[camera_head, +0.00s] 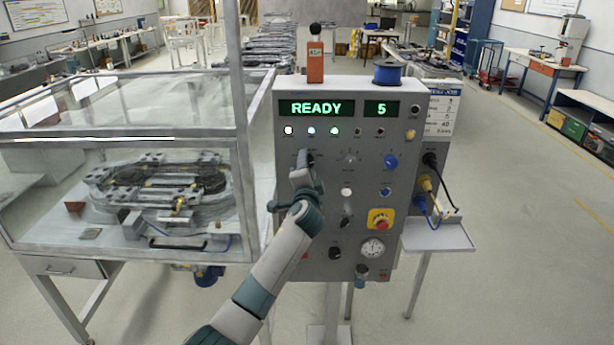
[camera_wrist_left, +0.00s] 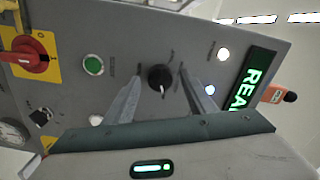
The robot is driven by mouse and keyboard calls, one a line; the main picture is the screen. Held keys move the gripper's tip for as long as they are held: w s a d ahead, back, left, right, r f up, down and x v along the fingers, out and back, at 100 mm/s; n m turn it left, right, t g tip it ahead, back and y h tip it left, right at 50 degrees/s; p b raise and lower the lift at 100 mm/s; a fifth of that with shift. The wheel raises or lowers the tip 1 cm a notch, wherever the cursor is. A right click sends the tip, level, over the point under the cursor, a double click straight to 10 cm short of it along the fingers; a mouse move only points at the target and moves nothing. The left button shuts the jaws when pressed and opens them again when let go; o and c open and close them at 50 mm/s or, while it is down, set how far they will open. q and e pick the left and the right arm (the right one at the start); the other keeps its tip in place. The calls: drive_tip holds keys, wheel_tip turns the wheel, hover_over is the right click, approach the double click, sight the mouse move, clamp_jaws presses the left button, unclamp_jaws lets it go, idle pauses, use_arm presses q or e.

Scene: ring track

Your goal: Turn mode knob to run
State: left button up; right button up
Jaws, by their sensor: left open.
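The grey control panel (camera_head: 322,98) stands at the middle of the head view, with a lit READY display (camera_head: 317,108) and a 5 display (camera_head: 381,109). My left gripper (camera_head: 305,162) is at the panel's upper left, below the row of lamps, and covers most of what is behind it. In the left wrist view a round black knob (camera_wrist_left: 159,77) with a pale pointer mark sits between the open fingers of my left gripper (camera_wrist_left: 159,73). Gaps show on both sides of the knob. Its labels are too small to read. My right gripper is not in view.
A red emergency knob on a yellow plate (camera_head: 381,219), a blue knob (camera_head: 391,161) and a gauge (camera_head: 372,248) are on the panel. A clear-walled track enclosure (camera_head: 120,135) stands close at left. A small shelf (camera_head: 440,238) with cables is at right.

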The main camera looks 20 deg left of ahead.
use_arm(q)
drive_tip(key=shift+s, duration=0.1)
drive_tip(key=b+v, duration=0.5)
drive_tip(key=v, duration=1.2)
